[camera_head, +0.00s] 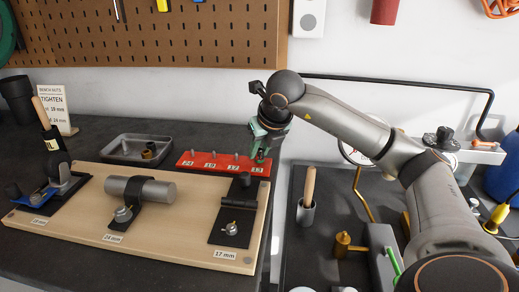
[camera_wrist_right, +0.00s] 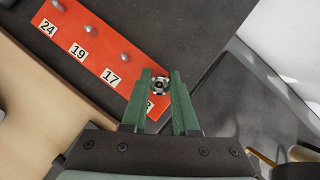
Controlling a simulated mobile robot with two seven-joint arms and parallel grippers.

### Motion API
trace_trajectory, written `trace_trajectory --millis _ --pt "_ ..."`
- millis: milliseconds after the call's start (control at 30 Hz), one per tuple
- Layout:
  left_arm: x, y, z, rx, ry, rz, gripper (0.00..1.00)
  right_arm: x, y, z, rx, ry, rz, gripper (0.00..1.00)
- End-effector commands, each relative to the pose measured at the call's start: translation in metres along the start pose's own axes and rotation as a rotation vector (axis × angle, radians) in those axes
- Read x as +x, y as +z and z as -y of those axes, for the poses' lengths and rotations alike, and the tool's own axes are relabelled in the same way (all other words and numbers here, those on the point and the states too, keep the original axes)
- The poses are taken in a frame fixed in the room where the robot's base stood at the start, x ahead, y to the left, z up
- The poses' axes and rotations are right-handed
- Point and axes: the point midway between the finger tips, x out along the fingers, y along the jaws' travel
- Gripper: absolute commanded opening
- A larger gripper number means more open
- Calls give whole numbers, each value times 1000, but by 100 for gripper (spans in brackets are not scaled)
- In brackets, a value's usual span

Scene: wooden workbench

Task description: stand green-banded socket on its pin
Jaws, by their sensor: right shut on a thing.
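The red socket rail (camera_head: 222,165) lies at the back of the bench, with number labels 24, 19, 17 and one at the right end partly covered in the right wrist view. Bare pins show at the 24, 19 and 17 labels; the 17 pin (camera_wrist_right: 122,57) is nearest my gripper. My right gripper (camera_wrist_right: 158,98) has its green fingers shut on a small metal socket (camera_wrist_right: 160,85), seen end-on, over the rail's right end. The right gripper is also in the head view (camera_head: 262,150). I cannot make out the socket's band, or whether it touches the end pin. My left gripper is out of view.
A grey tray (camera_head: 112,155) with small parts stands left of the rail. A wooden board (camera_head: 190,235) with clamped fixtures fills the front. A cup with a wooden handle (camera_head: 307,205) stands to the right. The pegboard wall (camera_head: 150,45) rises behind.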

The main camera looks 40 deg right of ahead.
Motion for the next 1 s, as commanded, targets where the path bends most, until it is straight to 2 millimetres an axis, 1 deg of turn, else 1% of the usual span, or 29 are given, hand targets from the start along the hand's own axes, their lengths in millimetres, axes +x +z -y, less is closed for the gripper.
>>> trace_trajectory --millis 300,333,600,633,1000 --pt "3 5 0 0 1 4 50 4 -2 0 0 0 1 0" --pt "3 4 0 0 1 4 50 3 -2 0 0 0 1 31" --pt "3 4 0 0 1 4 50 3 -2 0 0 0 0 61" --pt "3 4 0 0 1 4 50 3 -2 0 0 0 0 63" --pt "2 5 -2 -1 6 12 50 3 -2 0 0 0 0 63"
